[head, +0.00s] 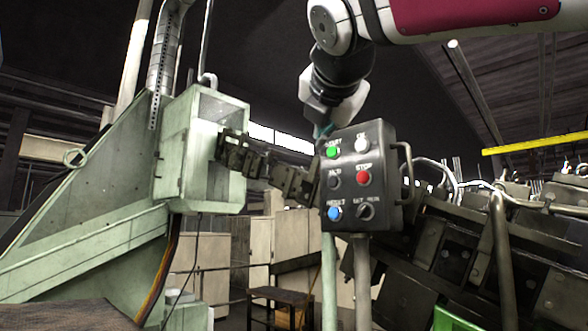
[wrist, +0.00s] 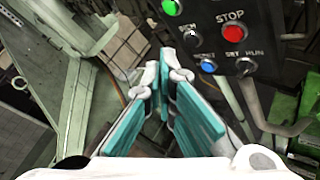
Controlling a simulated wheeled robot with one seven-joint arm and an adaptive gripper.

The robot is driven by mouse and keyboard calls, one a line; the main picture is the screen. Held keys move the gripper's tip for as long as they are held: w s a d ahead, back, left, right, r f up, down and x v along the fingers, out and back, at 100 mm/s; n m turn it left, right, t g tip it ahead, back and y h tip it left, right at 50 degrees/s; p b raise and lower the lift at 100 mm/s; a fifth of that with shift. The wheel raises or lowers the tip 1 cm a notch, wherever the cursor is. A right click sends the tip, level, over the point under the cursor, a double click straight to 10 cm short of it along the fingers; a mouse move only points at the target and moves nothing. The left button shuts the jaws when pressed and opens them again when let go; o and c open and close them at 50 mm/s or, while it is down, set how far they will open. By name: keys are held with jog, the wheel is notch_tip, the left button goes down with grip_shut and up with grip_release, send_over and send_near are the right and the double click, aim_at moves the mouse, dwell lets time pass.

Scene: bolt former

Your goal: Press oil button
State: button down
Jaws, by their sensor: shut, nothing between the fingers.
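The dark control box (head: 348,190) stands on a post at the middle of the head view. Its white button (head: 362,145), under a label that seems to read OIL, is at the upper right of the panel. The green START button (head: 333,152) is left of it. My gripper (head: 324,131) is at the box's upper left edge, partly hidden by it. In the wrist view my gripper (wrist: 165,78) is shut and empty, with teal finger pads, left of the box. The green button also shows there (wrist: 171,7); the white button is outside that view.
The panel also has a red STOP button (head: 363,177), a blue button (head: 335,213), a black button (head: 333,182) and a knob (head: 366,212). A handle (head: 406,173) is on its right side. A pale green machine (head: 203,150) stands left; dark machinery (head: 460,250) stands right.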

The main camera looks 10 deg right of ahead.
dwell(0.3)
send_near(354, 144)
jog(key=w+a+f, duration=0.3)
jog(key=shift+w+d, duration=0.65)
jog(key=shift+d, duration=0.05)
jog(key=shift+w+d+p, duration=0.55)
jog(key=shift+d+p, duration=0.15)
jog(key=shift+p, duration=0.15)
dwell(1.8)
jog(key=shift+s+a, duration=0.1)
jog(key=shift+s, duration=0.05)
jog(key=shift+s+a, duration=0.4)
jog(key=shift+a, duration=0.2)
jog(key=s+a, duration=0.1)
jog(key=a, duration=0.1)
jog(key=s+a+p, duration=0.1)
jog(key=s+a, duration=0.1)
dwell(0.6)
